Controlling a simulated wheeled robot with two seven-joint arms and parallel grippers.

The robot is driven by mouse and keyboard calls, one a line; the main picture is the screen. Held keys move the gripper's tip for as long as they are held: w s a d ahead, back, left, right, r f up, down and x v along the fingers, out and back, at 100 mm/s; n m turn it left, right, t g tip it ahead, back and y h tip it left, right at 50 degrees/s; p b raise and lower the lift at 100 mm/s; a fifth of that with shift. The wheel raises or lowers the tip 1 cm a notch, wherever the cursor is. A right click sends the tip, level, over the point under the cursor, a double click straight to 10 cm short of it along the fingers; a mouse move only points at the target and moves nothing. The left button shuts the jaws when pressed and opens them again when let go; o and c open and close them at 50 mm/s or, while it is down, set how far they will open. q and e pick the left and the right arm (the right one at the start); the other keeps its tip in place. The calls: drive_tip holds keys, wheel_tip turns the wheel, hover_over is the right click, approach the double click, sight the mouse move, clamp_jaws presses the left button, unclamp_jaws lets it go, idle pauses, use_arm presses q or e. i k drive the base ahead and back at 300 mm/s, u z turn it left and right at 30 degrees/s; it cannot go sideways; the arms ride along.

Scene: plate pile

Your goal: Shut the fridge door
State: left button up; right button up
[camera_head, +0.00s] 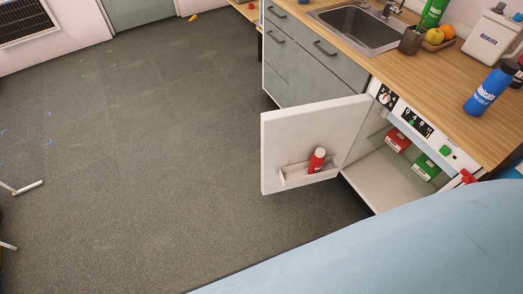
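The fridge door (303,135) is a white panel, swung wide open to the left of the fridge. A small shelf (296,179) on its inner side holds a red bottle with a white cap (316,160). The white fridge (382,180) stands under the wooden counter, and its inside shows. Red (397,140) and green (425,167) cartons stand inside. Neither my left gripper nor my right gripper can be made out in the head view.
A large light-blue surface (400,250) fills the lower right and hides part of the floor before the fridge. Grey drawers (300,60) and a sink (358,27) are beyond the door. A blue bottle (490,90) stands on the counter (440,75). The grey floor (150,170) at left is mostly clear.

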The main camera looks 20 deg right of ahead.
sight(290, 136)
drive_tip(key=u, duration=0.25)
drive_tip(key=i, duration=3.1)
drive_tip(key=z, duration=3.2)
